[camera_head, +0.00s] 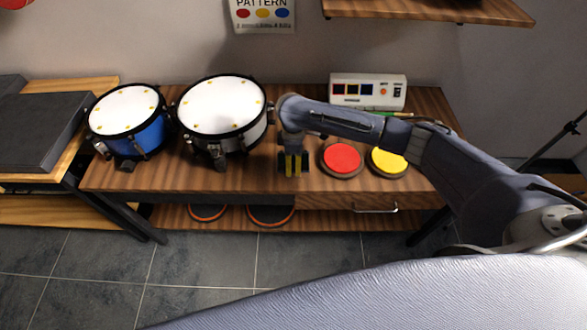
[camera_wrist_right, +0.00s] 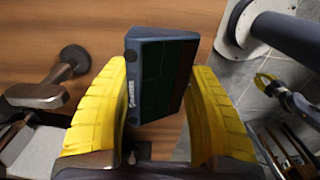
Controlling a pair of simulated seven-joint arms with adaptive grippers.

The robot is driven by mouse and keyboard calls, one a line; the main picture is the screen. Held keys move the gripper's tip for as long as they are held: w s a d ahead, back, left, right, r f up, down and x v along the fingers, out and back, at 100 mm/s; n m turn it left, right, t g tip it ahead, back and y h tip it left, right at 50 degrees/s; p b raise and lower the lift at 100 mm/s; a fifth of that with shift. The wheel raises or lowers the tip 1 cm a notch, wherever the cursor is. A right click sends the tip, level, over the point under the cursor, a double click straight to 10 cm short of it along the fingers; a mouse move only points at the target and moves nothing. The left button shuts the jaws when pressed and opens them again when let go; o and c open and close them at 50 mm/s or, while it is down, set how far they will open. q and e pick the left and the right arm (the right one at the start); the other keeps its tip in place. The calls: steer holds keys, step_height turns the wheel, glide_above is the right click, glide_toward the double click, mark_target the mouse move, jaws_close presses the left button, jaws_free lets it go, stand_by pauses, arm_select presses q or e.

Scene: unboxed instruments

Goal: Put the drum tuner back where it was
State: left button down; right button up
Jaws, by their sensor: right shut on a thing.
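My right gripper (camera_head: 293,165) points down over the front of the wooden table, between the white drum and the red pad. It is shut on a dark, box-shaped thing, which I take for the drum tuner (camera_wrist_right: 160,75). In the right wrist view the yellow fingers press on its two sides, and a dark greenish face and a small label show. In the head view the tuner is small and mostly covered by the fingers. I cannot tell whether it touches the table. My left arm is not in the head view; yellow finger parts (camera_wrist_right: 264,84) at the right of the wrist view seem to belong to it.
A blue drum (camera_head: 127,112) and a larger white drum (camera_head: 222,108) stand on the left of the wooden table (camera_head: 120,180). A red pad (camera_head: 341,159) and a yellow pad (camera_head: 388,161) lie right of the gripper. A white box with buttons (camera_head: 367,90) stands behind.

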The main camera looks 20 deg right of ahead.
mark_target(293, 169)
steer(key=shift+f, duration=2.1)
steer(key=shift+f, duration=0.1)
steer(key=o, duration=1.2)
step_height(293, 169, up, 12)
steer(key=shift+w+r, duration=0.1)
